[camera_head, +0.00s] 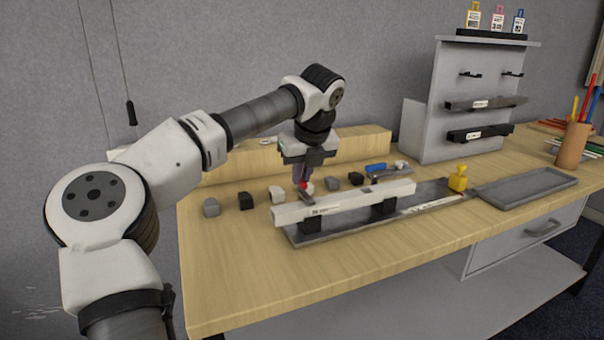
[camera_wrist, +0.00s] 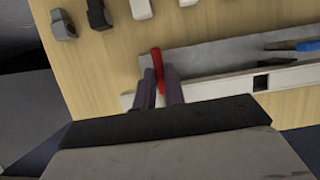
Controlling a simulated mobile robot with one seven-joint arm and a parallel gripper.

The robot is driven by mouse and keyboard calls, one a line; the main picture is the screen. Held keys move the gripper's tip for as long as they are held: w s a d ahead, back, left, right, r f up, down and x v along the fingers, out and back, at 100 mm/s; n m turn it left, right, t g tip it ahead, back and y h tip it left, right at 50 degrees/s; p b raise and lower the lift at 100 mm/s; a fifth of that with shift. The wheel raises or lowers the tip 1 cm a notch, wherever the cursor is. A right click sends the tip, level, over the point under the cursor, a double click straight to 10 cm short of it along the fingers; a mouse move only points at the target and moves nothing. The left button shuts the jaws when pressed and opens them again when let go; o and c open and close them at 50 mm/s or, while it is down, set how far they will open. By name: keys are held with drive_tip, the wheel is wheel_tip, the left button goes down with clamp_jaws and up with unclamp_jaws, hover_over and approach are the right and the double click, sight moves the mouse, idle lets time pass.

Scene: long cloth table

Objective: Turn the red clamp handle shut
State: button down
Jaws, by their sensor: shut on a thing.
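The red clamp handle (camera_wrist: 157,62) stands out between the two fingers of my gripper (camera_wrist: 160,82) in the wrist view. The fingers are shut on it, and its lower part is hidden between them. In the head view my gripper (camera_head: 302,178) points down at the left part of the fixture, with a small bit of red handle (camera_head: 303,185) showing at the fingertips. A long white bar (camera_head: 345,203) rests on black blocks above a grey base plate (camera_head: 410,208). The clamp's body is mostly hidden behind the bar and fingers.
Several small grey, black and white blocks (camera_head: 246,201) stand left of and behind the bar. A blue-handled tool (camera_head: 376,167) lies behind it. A yellow clamp (camera_head: 458,178) and a grey tray (camera_head: 525,187) are to the right. The table's front left is clear.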

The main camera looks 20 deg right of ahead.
drive_tip(key=c, duration=1.5)
unclamp_jaws()
drive_tip(key=p+v, duration=0.1)
drive_tip(key=v, duration=1.2)
drive_tip(key=shift+s+r, duration=0.1)
drive_tip(key=shift+r, duration=0.25)
